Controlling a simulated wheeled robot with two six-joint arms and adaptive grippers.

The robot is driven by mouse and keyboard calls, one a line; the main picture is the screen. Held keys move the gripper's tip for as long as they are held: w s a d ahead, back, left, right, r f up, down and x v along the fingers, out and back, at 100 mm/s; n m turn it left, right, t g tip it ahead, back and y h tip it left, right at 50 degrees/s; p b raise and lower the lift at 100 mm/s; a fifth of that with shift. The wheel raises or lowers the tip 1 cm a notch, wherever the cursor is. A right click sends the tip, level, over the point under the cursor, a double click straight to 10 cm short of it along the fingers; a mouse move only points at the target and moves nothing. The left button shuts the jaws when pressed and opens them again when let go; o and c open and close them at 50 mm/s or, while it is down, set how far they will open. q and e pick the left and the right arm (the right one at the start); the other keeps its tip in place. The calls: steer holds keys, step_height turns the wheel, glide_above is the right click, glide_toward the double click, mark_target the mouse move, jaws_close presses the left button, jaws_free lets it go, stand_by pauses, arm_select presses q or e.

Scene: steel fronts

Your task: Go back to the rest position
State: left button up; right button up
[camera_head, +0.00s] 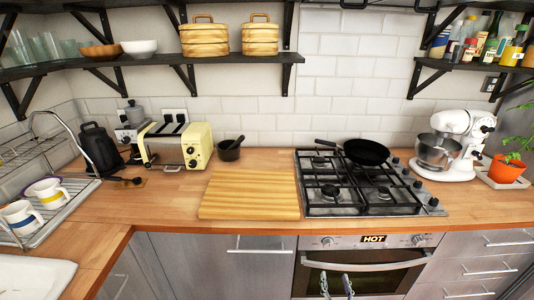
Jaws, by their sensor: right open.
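My right gripper (336,284) shows at the bottom edge of the head view, in front of the oven door (375,282). Only its two fingertips are in the picture, and they stand apart with nothing between them. The rest of that arm is below the frame. My left gripper is not in the picture.
The wooden counter (160,205) holds a cutting board (250,194), a gas hob (360,190) with a black pan (366,151), a yellow toaster (180,146) and a white mixer (455,145). A dish rack (60,213) with mugs stands left. The oven handle (365,266) juts out near my fingertips.

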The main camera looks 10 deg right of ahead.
steer(key=s+a+f+n+g+y, duration=0.1)
steer(key=s+f+g, duration=0.2)
steer(key=s+f, duration=0.35)
steer(key=s+a+f+n+g+y, duration=0.2)
steer(key=s+f+g, duration=0.15)
steer(key=f, duration=0.65)
steer(key=s+a+f+n+g+y, duration=0.1)
steer(key=s+f+g, duration=0.1)
steer(key=s+f, duration=0.5)
steer(key=s+f+g, duration=0.4)
steer(key=s+f, duration=0.1)
steer(key=s, duration=0.5)
steer(key=s+a+f+n+g, duration=0.1)
steer(key=s+f+g, duration=0.2)
steer(key=s, duration=0.7)
step_height(320, 180, down, 2)
steer(key=shift+s+f+n+g, duration=0.15)
steer(key=shift+n+g, duration=0.15)
steer(key=shift+g, duration=0.05)
